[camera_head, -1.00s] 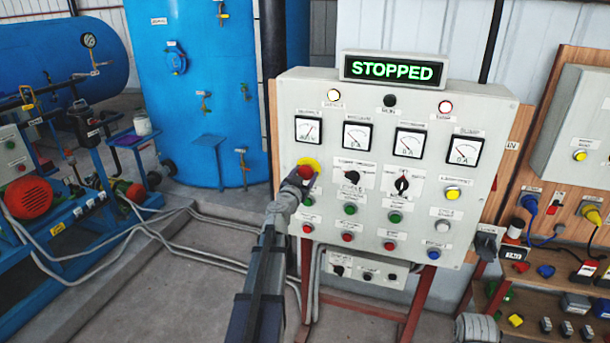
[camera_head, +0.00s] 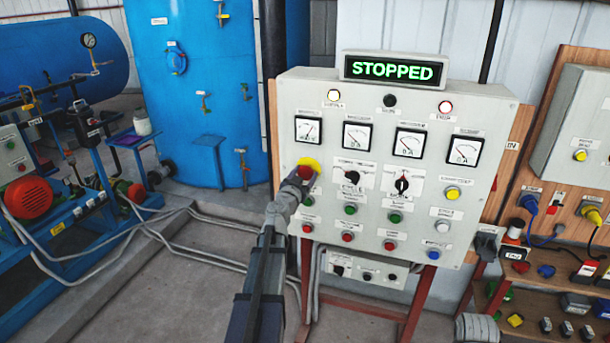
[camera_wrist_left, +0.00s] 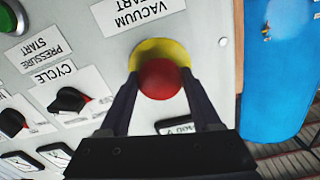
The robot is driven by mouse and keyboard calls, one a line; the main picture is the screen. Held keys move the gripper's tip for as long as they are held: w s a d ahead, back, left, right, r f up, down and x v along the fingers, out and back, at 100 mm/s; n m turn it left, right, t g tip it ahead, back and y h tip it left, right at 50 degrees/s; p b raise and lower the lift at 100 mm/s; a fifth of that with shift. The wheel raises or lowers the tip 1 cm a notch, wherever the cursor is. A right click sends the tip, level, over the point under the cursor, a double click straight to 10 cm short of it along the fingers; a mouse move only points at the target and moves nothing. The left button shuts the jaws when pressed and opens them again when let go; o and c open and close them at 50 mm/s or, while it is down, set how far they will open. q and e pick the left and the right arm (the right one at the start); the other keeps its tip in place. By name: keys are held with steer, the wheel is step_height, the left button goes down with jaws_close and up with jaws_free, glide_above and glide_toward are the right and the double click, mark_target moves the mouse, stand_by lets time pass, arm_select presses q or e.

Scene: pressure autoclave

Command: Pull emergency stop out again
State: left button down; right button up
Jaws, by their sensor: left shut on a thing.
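The emergency stop is a red mushroom button (camera_head: 306,172) on a yellow disc (camera_head: 313,163) at the left side of the grey control panel (camera_head: 330,268). My left gripper (camera_head: 300,180) is at the button, its two fingers on either side of the red head and shut on it. In the left wrist view the red button (camera_wrist_left: 160,79) sits between the dark fingers of my left gripper (camera_wrist_left: 161,88), with the yellow disc (camera_wrist_left: 160,47) behind it. The display (camera_head: 393,71) on top of the panel reads STOPPED in green. My right gripper is not in view.
The panel carries several gauges, two black selector knobs (camera_head: 402,184), and green, red, yellow and blue buttons near the gripper. A large blue tank (camera_head: 190,90) stands behind at left. A wooden board with plugs (camera_head: 530,204) is at right.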

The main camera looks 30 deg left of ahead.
arm_select(q)
steer(key=shift+s+d, duration=0.2)
steer(key=shift+s, duration=0.35)
steer(key=shift+c, duration=0.3)
jaws_free()
steer(key=v, duration=0.7)
steer(key=shift+s, duration=0.4)
steer(key=shift+d, duration=0.1)
